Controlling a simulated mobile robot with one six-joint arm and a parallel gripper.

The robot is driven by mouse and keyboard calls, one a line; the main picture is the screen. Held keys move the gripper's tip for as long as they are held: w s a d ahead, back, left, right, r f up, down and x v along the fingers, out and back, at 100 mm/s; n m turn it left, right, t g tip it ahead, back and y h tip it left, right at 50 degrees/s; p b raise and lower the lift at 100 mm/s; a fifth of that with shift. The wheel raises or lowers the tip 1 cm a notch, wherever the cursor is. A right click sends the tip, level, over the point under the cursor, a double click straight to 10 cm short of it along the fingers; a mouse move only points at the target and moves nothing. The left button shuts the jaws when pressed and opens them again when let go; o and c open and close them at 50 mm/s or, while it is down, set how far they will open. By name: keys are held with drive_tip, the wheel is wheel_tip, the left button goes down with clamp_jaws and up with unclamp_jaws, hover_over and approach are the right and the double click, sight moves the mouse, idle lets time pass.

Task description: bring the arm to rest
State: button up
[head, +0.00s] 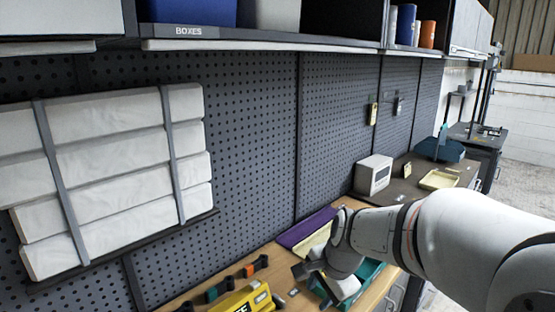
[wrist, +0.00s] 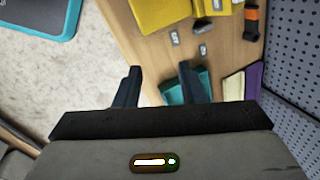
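My white arm (head: 465,240) reaches in from the right in the head view, over the wooden bench. My gripper (wrist: 158,82) shows in the wrist view with its two dark fingers spread apart and nothing between them. Below the fingers are the bench edge and pale floor. In the head view the wrist hangs over the bench, and its fingers are hard to make out there.
A teal bin (head: 369,271), a purple tray (head: 305,229) and a yellow case (head: 243,298) are on the wooden bench (head: 283,262) close to my wrist. A pegboard wall (head: 250,150) stands behind. A shelf (head: 260,45) runs above. A white box-shaped device (head: 373,174) stands farther back.

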drive_tip(key=s+d+r+n+h, duration=0.1)
drive_tip(key=s+d+n, duration=0.2)
drive_tip(key=s+n, duration=0.3)
drive_tip(key=s+d+r+n+h, duration=0.1)
drive_tip(key=s+d+r+n, duration=0.1)
drive_tip(key=s+n, duration=0.4)
drive_tip(key=s+d, duration=0.1)
drive_tip(key=s, duration=0.2)
drive_tip(key=shift+s, duration=0.15)
